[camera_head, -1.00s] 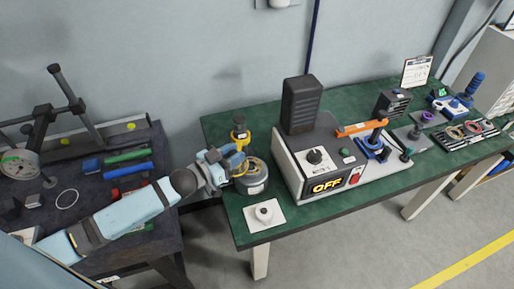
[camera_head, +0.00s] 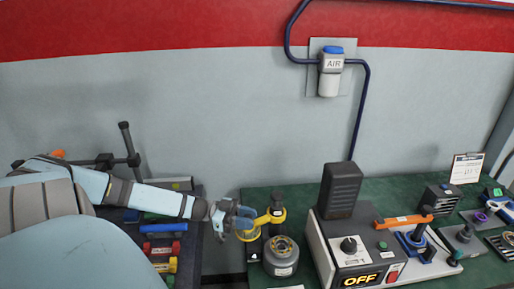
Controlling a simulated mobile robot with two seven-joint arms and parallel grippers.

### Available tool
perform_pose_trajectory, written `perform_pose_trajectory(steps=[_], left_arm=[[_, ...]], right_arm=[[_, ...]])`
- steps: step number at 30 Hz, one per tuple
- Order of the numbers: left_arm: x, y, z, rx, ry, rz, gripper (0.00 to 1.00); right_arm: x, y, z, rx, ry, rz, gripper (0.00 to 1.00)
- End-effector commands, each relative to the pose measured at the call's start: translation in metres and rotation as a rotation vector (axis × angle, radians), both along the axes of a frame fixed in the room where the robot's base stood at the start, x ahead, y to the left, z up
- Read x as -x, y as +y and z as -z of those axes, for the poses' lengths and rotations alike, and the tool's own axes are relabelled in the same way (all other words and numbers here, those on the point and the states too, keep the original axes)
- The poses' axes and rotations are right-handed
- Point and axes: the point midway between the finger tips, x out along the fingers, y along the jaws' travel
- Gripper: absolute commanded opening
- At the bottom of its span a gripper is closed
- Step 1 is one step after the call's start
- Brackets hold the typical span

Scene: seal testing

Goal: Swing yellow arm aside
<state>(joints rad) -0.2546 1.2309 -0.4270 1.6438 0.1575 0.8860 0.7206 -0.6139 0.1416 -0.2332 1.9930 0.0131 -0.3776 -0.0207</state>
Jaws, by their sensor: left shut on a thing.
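The yellow arm (camera_head: 265,219) is on a post with a dark knob at the back left of the green bench. It points left, and its yellow ring end (camera_head: 248,233) lies over the bench's left edge. My left gripper (camera_head: 243,218) is shut on the ring end and partly hides it. The round grey metal housing (camera_head: 281,262) stands just right of the ring. Its top, with a yellowish ring pattern, is uncovered. My right gripper is out of view.
A control box with a lit OFF sign (camera_head: 361,280) stands right of the housing. An orange lever (camera_head: 403,220) and a blue fixture are beyond it. A dark tool table (camera_head: 214,252) is at left. An air unit (camera_head: 331,72) hangs on the wall.

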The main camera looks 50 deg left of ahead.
Motion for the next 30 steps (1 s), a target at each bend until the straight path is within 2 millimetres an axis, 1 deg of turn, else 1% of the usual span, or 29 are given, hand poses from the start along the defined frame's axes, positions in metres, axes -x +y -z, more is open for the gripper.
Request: perform_pose_trajectory(steps=[4, 16, 17, 18, 19, 20, 27, 30], left_arm=[[-0.0009, 0.0042, -0.0004, 0.0, -0.001, 0.016, 0.0], [-0.0009, 0.0054, -0.0011, -0.001, -0.002, 0.02, 0.0], [-0.0009, 0.0054, -0.0011, -0.001, -0.002, 0.02, 0.36], [-0.0008, 0.0053, -0.001, -0.001, -0.002, 0.02, 0.45], [-0.0007, 0.0053, -0.0009, -0.001, -0.002, 0.02, 0.52], [-0.0006, 0.0052, -0.0008, -0.001, -0.002, 0.02, 0.54], [-0.0001, 0.0046, -0.0006, -0.001, -0.001, 0.021, 0.54], [0.0003, 0.0049, -0.0051, -0.001, 0.0, 0.022, 0.54]], right_arm=[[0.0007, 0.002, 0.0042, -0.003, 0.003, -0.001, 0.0], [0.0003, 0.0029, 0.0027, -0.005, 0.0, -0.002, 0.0], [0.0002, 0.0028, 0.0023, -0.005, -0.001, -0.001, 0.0], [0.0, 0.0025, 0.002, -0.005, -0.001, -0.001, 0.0], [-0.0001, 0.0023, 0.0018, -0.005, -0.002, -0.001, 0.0], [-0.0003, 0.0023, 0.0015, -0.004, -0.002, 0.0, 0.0], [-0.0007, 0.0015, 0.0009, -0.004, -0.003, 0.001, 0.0], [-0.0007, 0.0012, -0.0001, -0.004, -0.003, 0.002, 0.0]])
